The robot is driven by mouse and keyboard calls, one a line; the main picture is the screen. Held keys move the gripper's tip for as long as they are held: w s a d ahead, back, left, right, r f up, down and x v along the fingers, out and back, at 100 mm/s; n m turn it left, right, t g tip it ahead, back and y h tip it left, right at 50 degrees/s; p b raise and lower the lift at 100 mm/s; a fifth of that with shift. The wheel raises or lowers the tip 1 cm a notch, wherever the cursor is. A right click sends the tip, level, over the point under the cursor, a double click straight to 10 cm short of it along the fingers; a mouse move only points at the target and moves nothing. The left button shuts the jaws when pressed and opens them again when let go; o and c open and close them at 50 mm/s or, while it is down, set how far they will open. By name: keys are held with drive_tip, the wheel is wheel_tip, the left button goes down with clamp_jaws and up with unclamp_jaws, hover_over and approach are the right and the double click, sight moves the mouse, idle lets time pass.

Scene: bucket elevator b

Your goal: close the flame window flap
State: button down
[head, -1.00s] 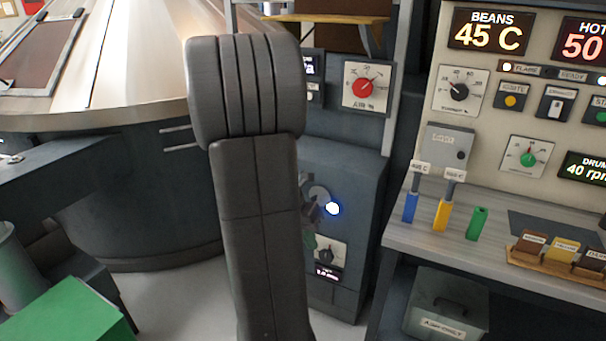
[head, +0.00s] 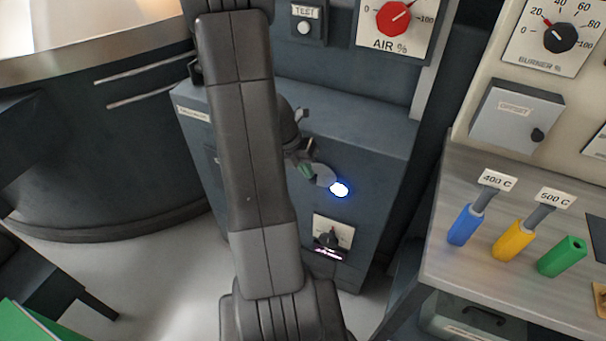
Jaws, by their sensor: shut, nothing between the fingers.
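The flame window (head: 341,190) glows blue-white on the front of the dark grey cabinet (head: 375,150). Its flap (head: 324,175) appears as a small round grey plate just up and left of the glow, so the window shows uncovered. My gripper (head: 304,168) is shut and empty, right beside the flap's left side. I cannot tell whether its tips touch the flap. My own arm crosses the middle of the view and hides the cabinet's left part and some of the gripper.
A small dial (head: 332,237) sits below the window. A counter (head: 450,190) at the right holds blue (head: 464,225), yellow (head: 512,240) and green (head: 562,257) handles. A large round dark drum (head: 110,150) stands at the left. Some floor is free below it.

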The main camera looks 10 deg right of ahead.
drive_tip(key=shift+s+d+f, duration=0.15)
drive_tip(key=shift+s+f, duration=0.05)
drive_tip(key=shift+f, duration=0.1)
drive_tip(key=shift+w+f, duration=0.15)
drive_tip(key=shift+f, duration=0.35)
